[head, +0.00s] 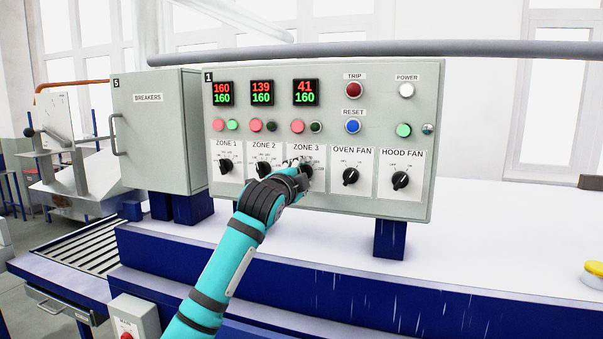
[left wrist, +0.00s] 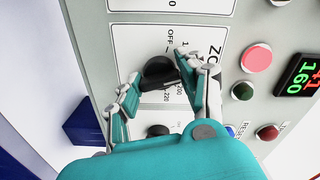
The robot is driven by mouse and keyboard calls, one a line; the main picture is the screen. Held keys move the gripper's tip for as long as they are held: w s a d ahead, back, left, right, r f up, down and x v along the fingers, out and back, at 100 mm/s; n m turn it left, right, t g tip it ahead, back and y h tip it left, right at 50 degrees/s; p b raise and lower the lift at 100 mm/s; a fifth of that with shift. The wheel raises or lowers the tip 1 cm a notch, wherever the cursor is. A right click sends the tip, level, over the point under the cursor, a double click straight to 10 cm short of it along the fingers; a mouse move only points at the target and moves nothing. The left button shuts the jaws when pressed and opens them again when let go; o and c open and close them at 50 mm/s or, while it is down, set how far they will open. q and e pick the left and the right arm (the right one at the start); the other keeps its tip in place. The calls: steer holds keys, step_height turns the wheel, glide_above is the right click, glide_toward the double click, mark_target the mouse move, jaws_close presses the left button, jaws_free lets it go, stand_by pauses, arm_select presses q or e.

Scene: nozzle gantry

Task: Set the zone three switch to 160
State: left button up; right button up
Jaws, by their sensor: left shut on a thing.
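The zone 3 switch (head: 308,171) is a black rotary knob on a white plate, under a display (head: 305,93) with red 41 over green 160. My left gripper (head: 299,168) is at this knob and hides most of it and its scale. In the left wrist view the black knob (left wrist: 158,74) sits between the two fingers of my left gripper (left wrist: 160,68), which is shut on it. Scale marks including 200 and 220 show beside it; I cannot read which mark the pointer is at. My right gripper is out of view.
Zone 2's knob (head: 264,170) is close on the left, and the oven fan knob (head: 350,176) is on the right. The grey breakers box (head: 160,130) stands left of the panel (head: 430,130). The white surface in front is mostly clear.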

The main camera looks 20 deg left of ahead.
arm_select(q)
steer(key=shift+f+m, duration=0.2)
steer(key=shift+m, duration=0.1)
steer(key=o, duration=1.2)
steer(key=shift+r, duration=0.1)
steer(key=shift+c, duration=0.2)
steer(key=shift+s, duration=0.15)
steer(key=s, duration=1.1)
steer(key=shift+s+a, duration=0.2)
steer(key=shift+s, duration=0.15)
